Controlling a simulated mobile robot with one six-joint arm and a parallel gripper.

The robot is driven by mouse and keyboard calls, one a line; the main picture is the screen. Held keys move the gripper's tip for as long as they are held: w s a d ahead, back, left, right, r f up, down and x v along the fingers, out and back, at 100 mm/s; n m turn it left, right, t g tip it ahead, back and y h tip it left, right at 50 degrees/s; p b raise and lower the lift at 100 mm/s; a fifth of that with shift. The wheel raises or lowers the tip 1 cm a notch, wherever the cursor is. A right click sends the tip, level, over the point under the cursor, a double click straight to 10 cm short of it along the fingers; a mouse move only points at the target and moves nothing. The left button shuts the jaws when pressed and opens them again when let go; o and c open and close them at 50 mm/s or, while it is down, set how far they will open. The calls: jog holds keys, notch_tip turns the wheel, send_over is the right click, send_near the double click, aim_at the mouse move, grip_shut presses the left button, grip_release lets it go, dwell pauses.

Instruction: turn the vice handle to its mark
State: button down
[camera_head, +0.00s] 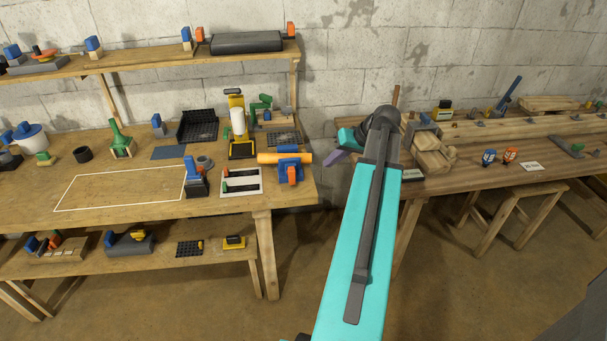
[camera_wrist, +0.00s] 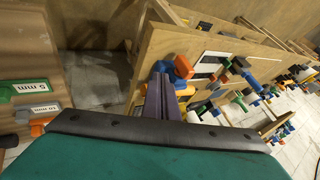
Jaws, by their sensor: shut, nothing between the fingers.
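A blue vice-like block (camera_head: 289,153) stands at the right front edge of the left bench. An orange bar (camera_head: 268,158) lies across it, and an orange handle-like piece (camera_head: 291,175) is on its front. I cannot make out a mark. My gripper (camera_head: 333,158) has purple fingers and is to the right of the block, apart from it, partly behind my teal arm. In the wrist view my gripper (camera_wrist: 160,76) has its fingers together and empty. Blue and orange parts (camera_wrist: 182,68) show just past the fingertips; contact cannot be told.
The left bench (camera_head: 150,182) also holds a white tray (camera_head: 255,190), a yellow machine (camera_head: 240,148) and several tools. A right bench (camera_head: 470,177) with wooden blocks stands beyond my arm. A gap of open floor (camera_head: 310,250) lies between the benches.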

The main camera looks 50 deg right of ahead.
aim_at(292, 175)
jog(key=shift+w+f, duration=0.2)
jog(key=shift+f, duration=0.05)
jog(key=p+x, duration=0.2)
jog(key=x, duration=0.7)
jog(key=shift+w+f, duration=0.2)
jog(key=shift+w+a+r+p, duration=0.1)
jog(key=shift+w+a+p, duration=0.75)
jog(key=shift+a, duration=0.3)
jog(key=shift+w+a, duration=0.35)
jog(key=shift+w, duration=0.05)
